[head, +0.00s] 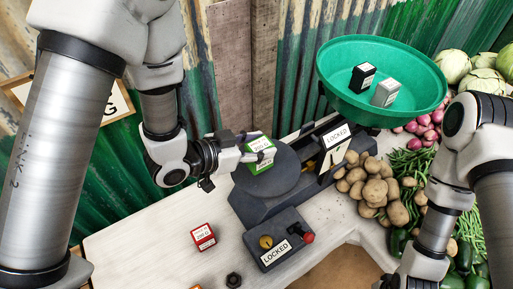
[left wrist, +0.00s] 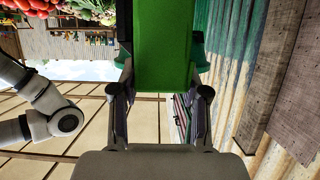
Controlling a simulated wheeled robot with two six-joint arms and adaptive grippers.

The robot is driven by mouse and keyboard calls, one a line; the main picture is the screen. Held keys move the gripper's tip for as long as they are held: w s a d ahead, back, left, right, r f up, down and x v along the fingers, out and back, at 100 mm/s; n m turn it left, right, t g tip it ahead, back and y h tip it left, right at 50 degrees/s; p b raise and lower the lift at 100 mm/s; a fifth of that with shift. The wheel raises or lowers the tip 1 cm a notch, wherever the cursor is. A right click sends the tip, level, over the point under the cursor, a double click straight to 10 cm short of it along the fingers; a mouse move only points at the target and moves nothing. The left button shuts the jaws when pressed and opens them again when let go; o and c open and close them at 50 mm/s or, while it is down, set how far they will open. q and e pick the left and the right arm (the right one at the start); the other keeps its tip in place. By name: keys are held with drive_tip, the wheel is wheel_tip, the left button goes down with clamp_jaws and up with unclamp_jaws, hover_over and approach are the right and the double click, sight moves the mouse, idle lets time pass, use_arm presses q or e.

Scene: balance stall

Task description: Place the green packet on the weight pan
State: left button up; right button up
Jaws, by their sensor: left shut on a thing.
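The green packet (head: 260,152) with a white label is held between the fingers of my left gripper (head: 246,152). It also shows in the left wrist view (left wrist: 163,50), between both fingers. In the head view the packet is over or at the dark round weight pan (head: 272,181) of the scale; I cannot tell whether its bottom touches the pan. My left gripper comes to it from the left. My right arm shows at the right of the head view, but its gripper is out of view.
The green goods bowl (head: 335,84) holds a black packet (head: 362,77) and a grey packet (head: 385,92). A red packet (head: 203,237) and a dark nut (head: 233,280) lie on the table (head: 140,245). A box marked LOCKED (head: 277,242) stands in front. Potatoes (head: 372,190) lie at right.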

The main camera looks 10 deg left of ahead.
use_arm(q)
drive_tip(key=w+b, duration=0.1)
drive_tip(key=b, duration=0.5)
drive_tip(key=shift+w+a+f, duration=0.35)
drive_tip(key=shift+w, duration=0.05)
drive_tip(key=w+f+p, duration=0.2)
drive_tip(key=w, duration=0.1)
drive_tip(key=w+a+f+p, duration=0.1)
drive_tip(key=shift+w+a, duration=0.1)
drive_tip(key=shift+w, duration=0.2)
drive_tip(key=shift+w+f, duration=0.1)
drive_tip(key=shift+f, duration=0.25)
drive_tip(key=o, duration=1.3)
use_arm(e)
wheel_tip(320, 180, down, 5)
drive_tip(key=shift+r, duration=0.1)
